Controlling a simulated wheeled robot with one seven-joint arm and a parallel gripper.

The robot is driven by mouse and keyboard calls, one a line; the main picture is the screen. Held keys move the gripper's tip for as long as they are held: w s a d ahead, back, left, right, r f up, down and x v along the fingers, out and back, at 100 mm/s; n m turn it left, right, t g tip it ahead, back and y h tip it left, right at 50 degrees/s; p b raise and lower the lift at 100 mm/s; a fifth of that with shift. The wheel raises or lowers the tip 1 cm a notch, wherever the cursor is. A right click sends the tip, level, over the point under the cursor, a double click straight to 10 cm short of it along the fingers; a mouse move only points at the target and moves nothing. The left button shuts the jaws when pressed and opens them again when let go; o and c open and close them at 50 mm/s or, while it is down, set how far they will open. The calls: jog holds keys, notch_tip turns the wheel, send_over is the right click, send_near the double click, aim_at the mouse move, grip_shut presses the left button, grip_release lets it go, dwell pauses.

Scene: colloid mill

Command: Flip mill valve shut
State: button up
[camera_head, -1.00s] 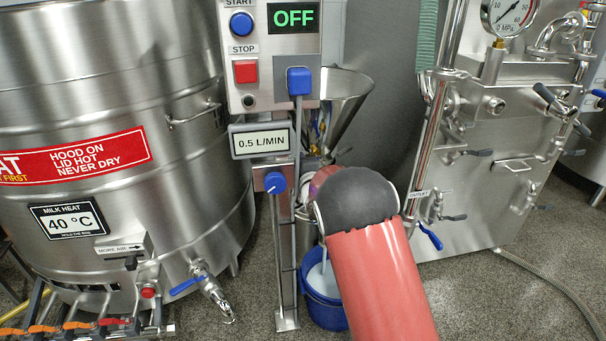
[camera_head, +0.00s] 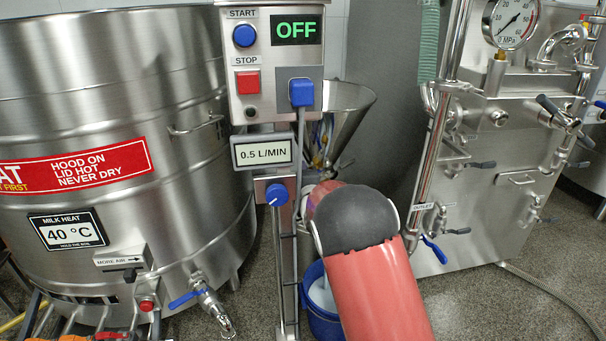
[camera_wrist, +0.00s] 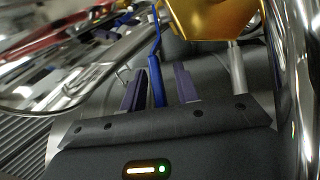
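In the wrist view, a blue lever handle (camera_wrist: 156,82) stands between the two dark fingers of my gripper (camera_wrist: 159,88). The fingers are apart, with narrow gaps showing on both sides of the handle. The handle's blue stem bends up beside a gold-coloured body (camera_wrist: 212,18). In the head view, the mill's steel hopper (camera_head: 345,105) stands behind the control post, and its panel display (camera_head: 297,30) reads OFF. My own arm hides the mill's lower part, the valve and my gripper there.
A large steel vat (camera_head: 100,120) with a blue-handled tap (camera_head: 187,299) stands at the left. A blue bucket (camera_head: 318,322) is on the floor below the mill. A steel machine (camera_head: 500,180) with a gauge and several levers stands at the right.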

jog(key=v, duration=0.7)
jog(key=shift+s, duration=0.25)
jog(key=shift+d, duration=0.1)
jog(key=shift+c, duration=0.4)
